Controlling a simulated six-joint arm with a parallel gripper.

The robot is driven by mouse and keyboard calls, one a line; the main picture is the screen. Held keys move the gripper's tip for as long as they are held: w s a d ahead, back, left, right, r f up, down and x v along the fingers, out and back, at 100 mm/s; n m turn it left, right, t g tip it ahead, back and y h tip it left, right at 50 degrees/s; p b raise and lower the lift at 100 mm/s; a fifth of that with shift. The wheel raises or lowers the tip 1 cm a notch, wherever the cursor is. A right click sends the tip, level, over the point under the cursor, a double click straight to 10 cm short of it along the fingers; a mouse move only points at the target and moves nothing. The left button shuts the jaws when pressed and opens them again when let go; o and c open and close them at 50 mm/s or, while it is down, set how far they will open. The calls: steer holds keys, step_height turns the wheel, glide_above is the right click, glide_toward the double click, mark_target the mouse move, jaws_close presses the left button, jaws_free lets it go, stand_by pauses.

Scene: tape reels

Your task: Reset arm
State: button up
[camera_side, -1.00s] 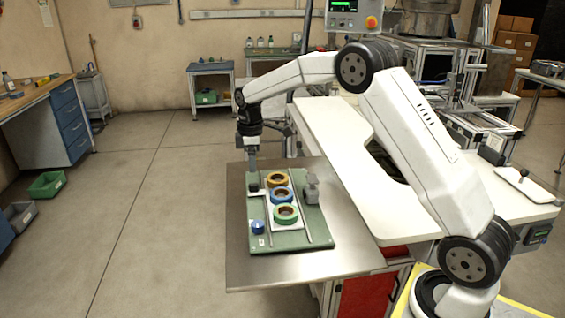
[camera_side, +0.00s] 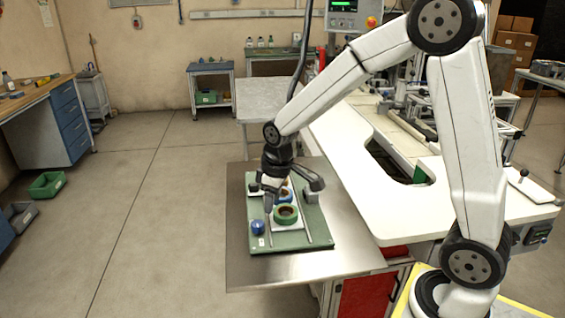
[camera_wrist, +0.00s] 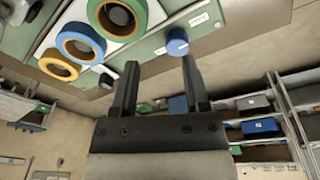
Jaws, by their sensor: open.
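My gripper (camera_side: 268,207) is open and empty, low over the left part of the green board (camera_side: 285,243). In the wrist view its two fingers (camera_wrist: 160,82) stand apart with nothing between them. Three tape reels lie in a row on the board: a green reel (camera_wrist: 117,17), a blue reel (camera_wrist: 80,45) and a yellow reel (camera_wrist: 58,68).
The board lies on a metal table (camera_side: 300,272). A white worktop (camera_side: 405,215) adjoins the table on the right.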

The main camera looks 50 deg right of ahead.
steer(key=s+a+f+m, duration=0.1)
steer(key=s, duration=0.3)
steer(key=s+a+f+m, duration=0.1)
steer(key=s, duration=0.3)
steer(key=s+a+m+t, duration=0.1)
steer(key=s, duration=0.3)
steer(key=shift+s+a+f, duration=0.15)
steer(key=shift+a+f, duration=0.05)
steer(key=shift+f, duration=0.2)
